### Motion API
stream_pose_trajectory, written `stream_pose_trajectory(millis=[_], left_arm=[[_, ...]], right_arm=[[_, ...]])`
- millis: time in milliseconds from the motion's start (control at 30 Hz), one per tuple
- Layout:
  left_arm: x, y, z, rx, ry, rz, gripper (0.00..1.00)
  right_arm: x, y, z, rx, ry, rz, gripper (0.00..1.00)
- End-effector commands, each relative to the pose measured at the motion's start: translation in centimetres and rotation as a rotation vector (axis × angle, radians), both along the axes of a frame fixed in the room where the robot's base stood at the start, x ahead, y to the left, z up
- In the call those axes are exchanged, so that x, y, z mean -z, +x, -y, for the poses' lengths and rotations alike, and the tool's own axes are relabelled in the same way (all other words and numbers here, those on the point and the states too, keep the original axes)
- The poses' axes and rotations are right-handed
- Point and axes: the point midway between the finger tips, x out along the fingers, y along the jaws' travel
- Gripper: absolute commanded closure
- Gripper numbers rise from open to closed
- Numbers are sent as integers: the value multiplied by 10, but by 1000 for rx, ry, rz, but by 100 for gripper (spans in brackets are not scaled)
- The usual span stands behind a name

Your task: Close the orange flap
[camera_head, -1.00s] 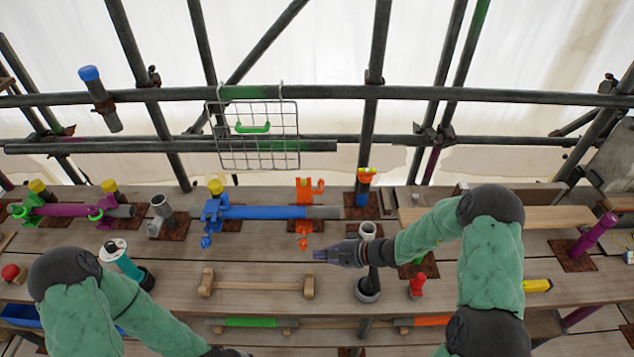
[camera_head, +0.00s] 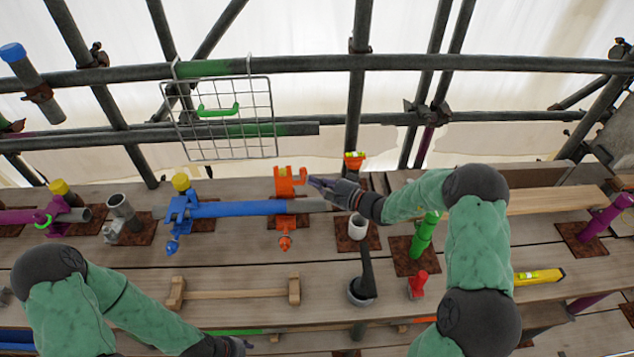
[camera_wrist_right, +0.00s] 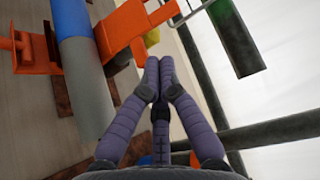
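The orange clamp's flap (camera_head: 289,182) stands open behind the blue-and-grey pipe (camera_head: 240,208). An orange knob (camera_head: 285,242) hangs at the clamp's front. In the right wrist view the flap (camera_wrist_right: 122,25) juts up beside the pipe (camera_wrist_right: 84,95), close to my fingertips. My right gripper (camera_head: 316,182) is just right of the flap in the head view. In the right wrist view its purple fingers (camera_wrist_right: 159,64) are together and hold nothing; I cannot tell whether they touch the flap. My left gripper (camera_head: 240,345) is low at the bottom edge, its fingers barely visible.
A blue clamp (camera_head: 181,211) sits on the pipe's left part. A wire basket (camera_head: 222,118) hangs above on a scaffold bar. A grey cup-topped post (camera_head: 358,227) and a green post (camera_head: 424,235) stand right of the orange clamp. A wooden handle (camera_head: 235,291) lies in front.

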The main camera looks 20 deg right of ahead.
Motion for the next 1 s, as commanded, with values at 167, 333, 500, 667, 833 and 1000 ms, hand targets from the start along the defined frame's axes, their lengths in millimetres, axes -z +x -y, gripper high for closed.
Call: stream_pose_trajectory(millis=[167,333,500,667,833,1000], left_arm=[[1,0,0,0,0,0,60],[2,0,0,0,0,0,60],[2,0,0,0,0,0,60],[2,0,0,0,0,0,60],[2,0,0,0,0,0,60],[4,0,0,0,0,0,60]], right_arm=[[4,26,-20,-2,0,0,100],[7,45,-33,-2,1,-1,100],[8,55,-40,-1,0,0,100],[8,58,-42,0,1,-1,100],[8,57,-42,0,1,-1,100],[9,57,-41,0,0,2,100]])
